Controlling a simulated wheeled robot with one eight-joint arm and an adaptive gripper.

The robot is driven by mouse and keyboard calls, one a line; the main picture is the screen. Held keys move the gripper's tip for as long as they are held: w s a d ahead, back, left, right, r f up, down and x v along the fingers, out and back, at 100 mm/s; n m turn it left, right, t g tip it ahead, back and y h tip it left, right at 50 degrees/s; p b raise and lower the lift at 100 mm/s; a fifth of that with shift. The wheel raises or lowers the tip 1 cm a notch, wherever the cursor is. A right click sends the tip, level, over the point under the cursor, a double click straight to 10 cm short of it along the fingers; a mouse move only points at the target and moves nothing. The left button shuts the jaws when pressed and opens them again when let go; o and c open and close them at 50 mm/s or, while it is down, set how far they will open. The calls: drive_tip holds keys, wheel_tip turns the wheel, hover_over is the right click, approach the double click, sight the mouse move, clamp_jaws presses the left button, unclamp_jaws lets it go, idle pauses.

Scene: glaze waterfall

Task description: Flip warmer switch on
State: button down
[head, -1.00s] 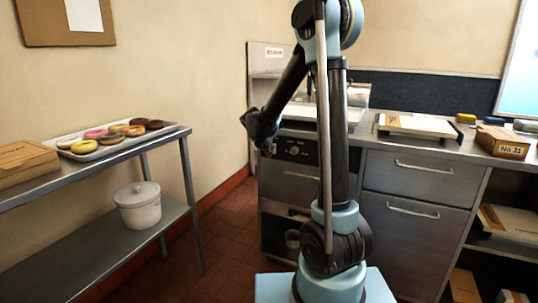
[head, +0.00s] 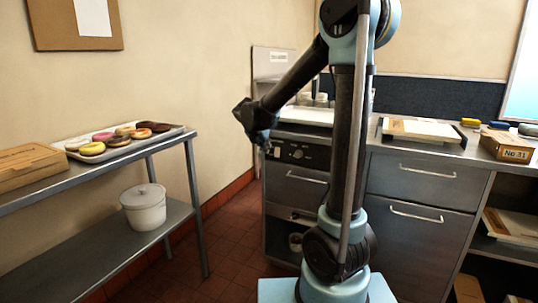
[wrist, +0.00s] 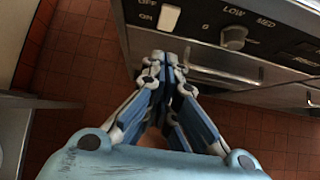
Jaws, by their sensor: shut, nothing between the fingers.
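The warmer's dark control panel (head: 298,152) is on the front of the steel unit at the back. Contact with the panel cannot be made out. In the head view, my gripper (head: 266,146) hangs at the panel's left end.
Drawers (head: 425,180) and a cardboard box (head: 508,147) are on the right. Tiled floor (head: 225,230) is clear between.

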sight(277, 152)
drive_tip(key=shift+v, duration=1.65)
drive_tip(key=shift+w+d, duration=0.1)
drive_tip(key=shift+s+f+g, duration=0.3)
drive_tip(key=shift+f+g, duration=0.1)
drive_tip(key=shift+w+f, duration=0.1)
drive_tip(key=shift+w+d+r+x, duration=0.1)
drive_tip(key=shift+w+r+x, duration=0.2)
drive_tip(key=shift+x, duration=1.8)
drive_tip(key=shift+w+d+r+x, duration=0.1)
drive_tip(key=shift+w+r+x, duration=0.2)
drive_tip(key=shift+x, duration=1.75)
drive_tip(key=shift+w+r+x, duration=0.15)
drive_tip(key=shift+w+x, duration=0.25)
drive_tip(key=shift+x, duration=1.7)
